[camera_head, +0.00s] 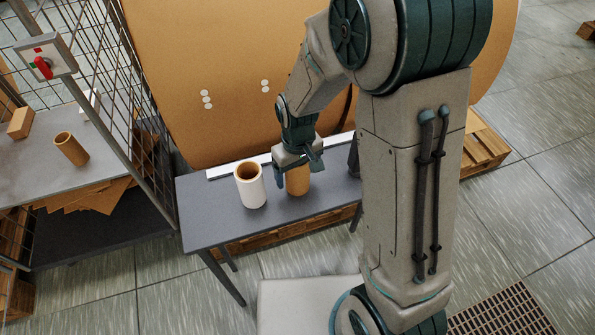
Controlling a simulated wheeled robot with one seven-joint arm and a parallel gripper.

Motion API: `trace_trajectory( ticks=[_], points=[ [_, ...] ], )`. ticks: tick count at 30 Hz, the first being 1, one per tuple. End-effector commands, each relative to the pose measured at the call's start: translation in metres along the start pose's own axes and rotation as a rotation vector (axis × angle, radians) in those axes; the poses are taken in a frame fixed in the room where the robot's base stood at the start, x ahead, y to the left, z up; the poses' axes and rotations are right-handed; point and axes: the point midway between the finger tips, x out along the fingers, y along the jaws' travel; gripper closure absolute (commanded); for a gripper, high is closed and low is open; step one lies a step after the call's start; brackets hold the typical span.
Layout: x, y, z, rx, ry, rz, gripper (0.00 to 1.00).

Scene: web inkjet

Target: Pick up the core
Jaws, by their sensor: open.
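A brown cardboard core (297,182) stands upright on the dark grey table (215,225). My gripper (297,172) is over it from above, its jaws open, with a finger showing on each side of the core's top. The top of the core is hidden by my gripper, and I cannot tell whether the fingers touch it. A white core with a brown rim (250,188) stands upright just left of my gripper. Another brown core (71,149) stands on the grey shelf (35,165) at the far left.
A huge brown paper roll (220,60) rises behind the table. A white bar (225,171) runs along the table's back edge. The table's left part is clear.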

Motion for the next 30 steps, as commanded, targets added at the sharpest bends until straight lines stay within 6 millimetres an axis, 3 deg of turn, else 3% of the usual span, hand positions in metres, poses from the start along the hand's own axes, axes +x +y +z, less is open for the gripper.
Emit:
trace_trajectory(
  ticks=[5, 10, 23, 30],
  points=[
    [0.000, 0.000, 0.000, 0.000, 0.000, 0.000, 0.22],
    [0.000, 0.000, 0.000, 0.000, 0.000, 0.000, 0.68],
    [-0.006, 0.000, 0.000, 0.001, 0.001, 0.000, 0.68],
    [-0.040, 0.001, -0.001, 0.002, 0.007, 0.001, 0.68]
  ],
)
